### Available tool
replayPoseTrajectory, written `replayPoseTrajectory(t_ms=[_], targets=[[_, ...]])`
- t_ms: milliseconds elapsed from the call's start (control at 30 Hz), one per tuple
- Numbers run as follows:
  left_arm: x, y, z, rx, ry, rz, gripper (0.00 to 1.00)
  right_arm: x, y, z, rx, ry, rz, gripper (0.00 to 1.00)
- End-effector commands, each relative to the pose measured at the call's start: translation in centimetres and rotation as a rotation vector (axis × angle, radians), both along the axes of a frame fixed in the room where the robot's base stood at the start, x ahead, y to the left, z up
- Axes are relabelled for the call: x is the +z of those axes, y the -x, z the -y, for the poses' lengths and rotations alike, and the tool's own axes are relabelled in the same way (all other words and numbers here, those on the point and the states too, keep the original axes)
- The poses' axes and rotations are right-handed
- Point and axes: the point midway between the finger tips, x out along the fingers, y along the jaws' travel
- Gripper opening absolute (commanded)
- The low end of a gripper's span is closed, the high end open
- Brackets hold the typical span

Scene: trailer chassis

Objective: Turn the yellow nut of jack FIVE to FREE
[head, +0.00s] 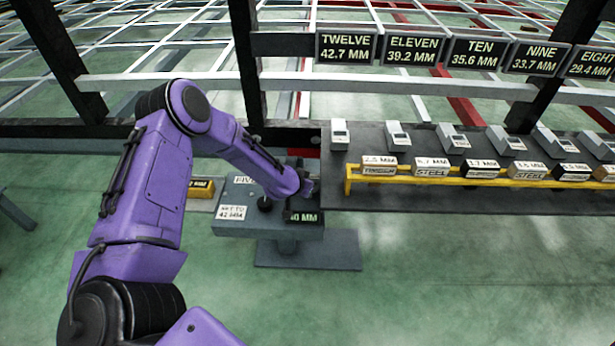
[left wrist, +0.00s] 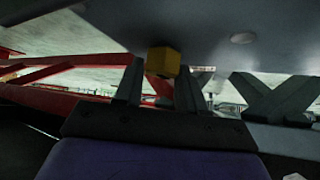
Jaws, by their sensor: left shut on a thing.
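The jack FIVE stand (head: 262,230) is a grey bench-like block with a partly covered FIVE label (head: 243,181), a "SET TO 42 MM" card (head: 231,212) and a dark display (head: 303,217) whose visible part reads "0 MM". My left arm reaches over it, and my left gripper (head: 306,187) is at its right rear, mostly hidden by my own wrist. In the left wrist view the yellow nut (left wrist: 163,60) sits under a grey plate (left wrist: 190,25), between the fingertips of my left gripper (left wrist: 160,76), which is shut on it. No FREE mark can be read. My right gripper is not in view.
To the right, a dark bench (head: 430,195) carries several grey devices and a yellow rack (head: 415,180) of labelled blocks. Signs such as TWELVE (head: 346,46) hang above. A yellow block (head: 201,187) lies left of the stand. Green floor in front is clear.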

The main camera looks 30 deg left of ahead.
Motion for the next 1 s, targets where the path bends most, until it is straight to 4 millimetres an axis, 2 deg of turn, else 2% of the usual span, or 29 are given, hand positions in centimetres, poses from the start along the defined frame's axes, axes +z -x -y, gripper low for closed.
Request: replayPoseTrajectory(t_ms=[33, 100, 400, 700, 1000], targets=[[0.5, 0.1, 0.2, 0.033, -0.005, -0.004, 0.09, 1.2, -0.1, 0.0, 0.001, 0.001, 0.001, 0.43], [0.5, 0.0, 0.2, 0.091, -0.004, -0.003, 0.09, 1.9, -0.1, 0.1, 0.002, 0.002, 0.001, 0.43], [0.3, 0.0, 0.1, 0.278, -0.002, -0.001, 0.09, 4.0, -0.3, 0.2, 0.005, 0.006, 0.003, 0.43], [0.0, 0.0, 0.1, 0.361, 0.001, -0.001, 0.09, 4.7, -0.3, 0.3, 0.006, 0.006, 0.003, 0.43], [-0.1, 0.0, 0.1, 0.373, 0.001, -0.002, 0.09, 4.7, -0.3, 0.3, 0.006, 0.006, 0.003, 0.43]])
